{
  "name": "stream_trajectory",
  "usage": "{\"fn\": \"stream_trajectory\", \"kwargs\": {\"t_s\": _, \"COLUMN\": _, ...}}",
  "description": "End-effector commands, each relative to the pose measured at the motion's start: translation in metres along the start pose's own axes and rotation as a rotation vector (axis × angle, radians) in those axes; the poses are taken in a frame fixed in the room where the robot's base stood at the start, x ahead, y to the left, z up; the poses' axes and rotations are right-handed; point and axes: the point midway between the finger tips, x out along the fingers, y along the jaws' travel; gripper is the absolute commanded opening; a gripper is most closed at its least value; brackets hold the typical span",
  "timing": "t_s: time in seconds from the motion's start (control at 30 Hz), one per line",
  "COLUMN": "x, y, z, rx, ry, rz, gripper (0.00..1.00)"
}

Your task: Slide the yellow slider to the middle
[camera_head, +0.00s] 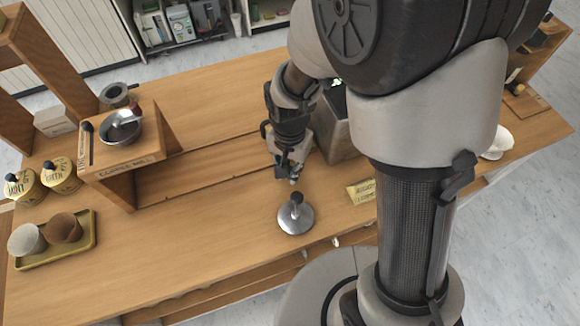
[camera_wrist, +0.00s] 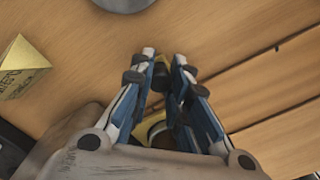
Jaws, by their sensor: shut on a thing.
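My gripper (camera_head: 292,178) is low over the wooden counter, just behind a round metal tool with a dark knob (camera_head: 295,216). In the wrist view its two blue-and-grey fingers (camera_wrist: 164,62) are close together around a small yellow piece (camera_wrist: 161,70), which I take for the yellow slider. Most of the slider is hidden by the fingers, and more yellow shows lower between them. I cannot make out the slider in the head view. Long straight grooves (camera_head: 215,158) run along the counter to the left of my gripper.
At the left are a wooden coffee-mill stand (camera_head: 125,160), yellow tins (camera_head: 62,176) and a tray with cups (camera_head: 88,240). The counter between is largely clear.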

Motion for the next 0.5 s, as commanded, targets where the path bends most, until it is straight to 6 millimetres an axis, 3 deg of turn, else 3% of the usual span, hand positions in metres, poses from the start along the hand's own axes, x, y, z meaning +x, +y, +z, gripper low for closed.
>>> {"fn": "stream_trajectory", "kwargs": {"t_s": 0.27, "x": -0.001, "y": -0.023, "z": 0.022, "rx": -0.006, "ry": 0.0, "rz": 0.0, "gripper": 0.0}}
{"fn": "stream_trajectory", "kwargs": {"t_s": 0.5, "x": -0.001, "y": -0.061, "z": 0.062, "rx": -0.009, "ry": 0.0, "rz": 0.0, "gripper": 0.0}}
